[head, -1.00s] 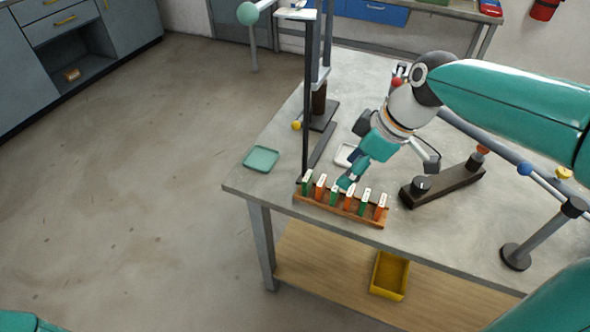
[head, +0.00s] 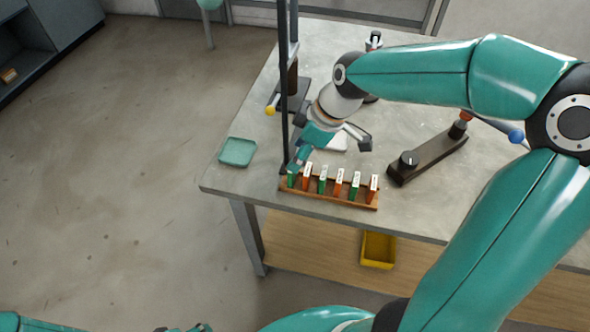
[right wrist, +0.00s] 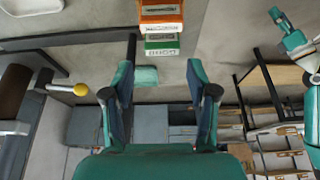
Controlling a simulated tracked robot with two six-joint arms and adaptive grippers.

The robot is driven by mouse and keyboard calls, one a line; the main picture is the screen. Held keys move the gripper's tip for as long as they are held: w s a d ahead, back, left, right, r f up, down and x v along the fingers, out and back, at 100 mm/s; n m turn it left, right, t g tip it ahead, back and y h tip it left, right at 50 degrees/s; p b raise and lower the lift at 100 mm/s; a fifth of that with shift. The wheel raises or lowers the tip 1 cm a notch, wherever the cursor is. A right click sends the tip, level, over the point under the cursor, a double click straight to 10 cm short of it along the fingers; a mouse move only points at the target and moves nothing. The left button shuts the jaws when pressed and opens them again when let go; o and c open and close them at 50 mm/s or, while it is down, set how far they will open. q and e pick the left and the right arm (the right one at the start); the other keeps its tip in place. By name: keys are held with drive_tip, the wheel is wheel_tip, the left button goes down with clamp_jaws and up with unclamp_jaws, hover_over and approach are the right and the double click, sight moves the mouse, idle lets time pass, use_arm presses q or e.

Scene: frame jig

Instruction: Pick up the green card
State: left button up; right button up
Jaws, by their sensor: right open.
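A wooden rack (head: 330,196) near the table's front edge holds a row of upright cards, green and orange in turn. The green cards are at the left end (head: 291,179), third (head: 322,182) and fifth (head: 355,187). My right gripper (head: 297,164) is just behind and above the left-end green card, partly overlapping it in the head view. In the right wrist view the right gripper (right wrist: 160,88) is open with nothing between its fingers. The green end card (right wrist: 162,45) lies beyond the fingertips. Teal parts of my left arm show at the head view's bottom edge; its jaws are unclear.
A dark upright post (head: 284,90) stands close to the rack's left end and my right gripper. A green tray (head: 238,152) lies at the left table edge. A dark block with knobs (head: 428,160) is right of the rack. A yellow bin (head: 378,249) sits below.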

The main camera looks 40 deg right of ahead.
sight(292, 174)
drive_tip(key=shift+x, duration=0.95)
drive_tip(key=f, duration=0.4)
drive_tip(key=shift+w+a+p, duration=0.15)
drive_tip(key=shift+a+p, duration=0.15)
drive_tip(key=shift+p, duration=0.05)
drive_tip(key=shift+w+f, duration=0.2)
drive_tip(key=shift+f, duration=0.3)
drive_tip(key=c, duration=0.8)
